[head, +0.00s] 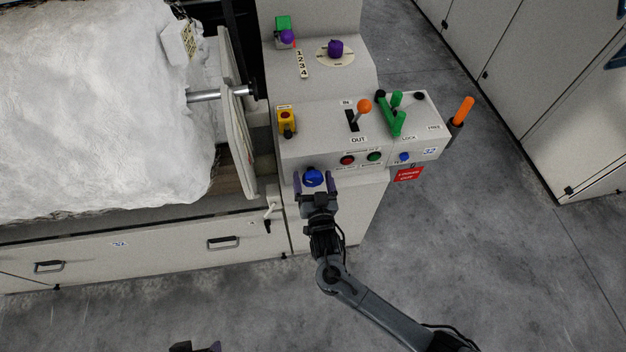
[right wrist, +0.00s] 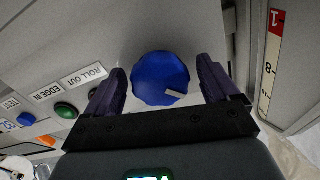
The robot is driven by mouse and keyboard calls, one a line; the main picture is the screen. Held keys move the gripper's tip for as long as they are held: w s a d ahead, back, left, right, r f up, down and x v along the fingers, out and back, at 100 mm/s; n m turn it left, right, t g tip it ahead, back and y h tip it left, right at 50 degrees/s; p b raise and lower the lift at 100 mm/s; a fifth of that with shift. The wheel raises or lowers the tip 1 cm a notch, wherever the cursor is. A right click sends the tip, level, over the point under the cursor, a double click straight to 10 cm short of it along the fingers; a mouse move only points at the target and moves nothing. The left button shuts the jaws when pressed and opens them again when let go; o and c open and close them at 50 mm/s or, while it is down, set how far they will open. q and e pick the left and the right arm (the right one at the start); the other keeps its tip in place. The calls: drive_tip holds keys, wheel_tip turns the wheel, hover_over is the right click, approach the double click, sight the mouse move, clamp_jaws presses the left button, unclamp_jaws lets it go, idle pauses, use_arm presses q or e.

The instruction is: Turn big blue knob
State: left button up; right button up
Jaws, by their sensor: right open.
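My right gripper (head: 314,184) is open, with one finger on each side of the knob. In the right wrist view the knob (right wrist: 160,79) lies between the two dark purple fingers (right wrist: 163,90), with a gap showing on both sides. A light pointer mark shows near the knob's edge. At the bottom of the head view, a small dark and purple part (head: 195,347) looks like the tip of my left gripper; its jaws cannot be made out.
The console carries a red button (head: 347,160), a green button (head: 374,156), a small blue button (head: 404,157), an orange-topped lever (head: 364,106) and green handles (head: 392,115). A yellow switch box (head: 286,121) is at upper left. A large white fibre roll (head: 100,110) fills the left.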

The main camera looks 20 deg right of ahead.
drive_tip(key=shift+w, duration=0.1)
drive_tip(key=shift+c, duration=0.5)
drive_tip(key=c, duration=0.9)
drive_tip(key=shift+r+n+p, duration=0.15)
drive_tip(key=shift+n+p, duration=0.75)
drive_tip(key=shift+p, duration=0.1)
drive_tip(key=shift+c, duration=0.2)
drive_tip(key=shift+n+p, duration=1.1)
drive_tip(key=n+p, duration=0.2)
drive_tip(key=n, duration=0.1)
drive_tip(key=shift+f+n+p, duration=0.2)
drive_tip(key=shift+n+p, duration=0.35)
drive_tip(key=shift+n, duration=0.45)
drive_tip(key=o, duration=1)
